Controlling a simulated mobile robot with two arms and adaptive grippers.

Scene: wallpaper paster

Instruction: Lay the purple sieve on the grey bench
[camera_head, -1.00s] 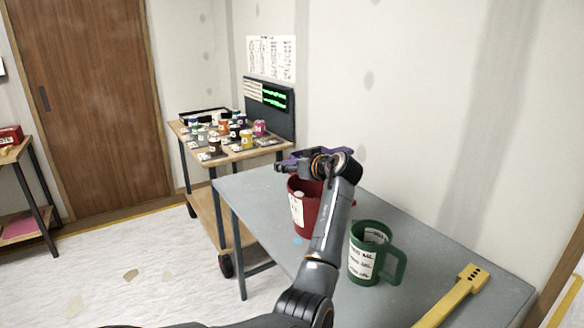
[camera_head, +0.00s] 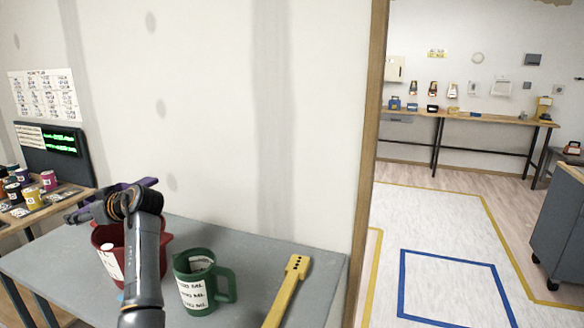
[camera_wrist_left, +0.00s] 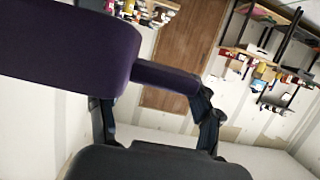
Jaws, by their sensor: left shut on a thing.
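The purple sieve (camera_head: 128,186) is partly hidden behind my left wrist in the head view. In the left wrist view the sieve (camera_wrist_left: 65,48) is large and close, with a purple handle-like part reaching right between the fingers. My left gripper (camera_head: 88,213) is shut on it, held in the air above a red jug. The grey bench (camera_head: 318,288) lies below, along the wall. My right gripper is not in view.
Bare bench top shows between the green jug and the yellow tool. A cart with small jars (camera_head: 48,180) stands at the left. A doorway opens right.

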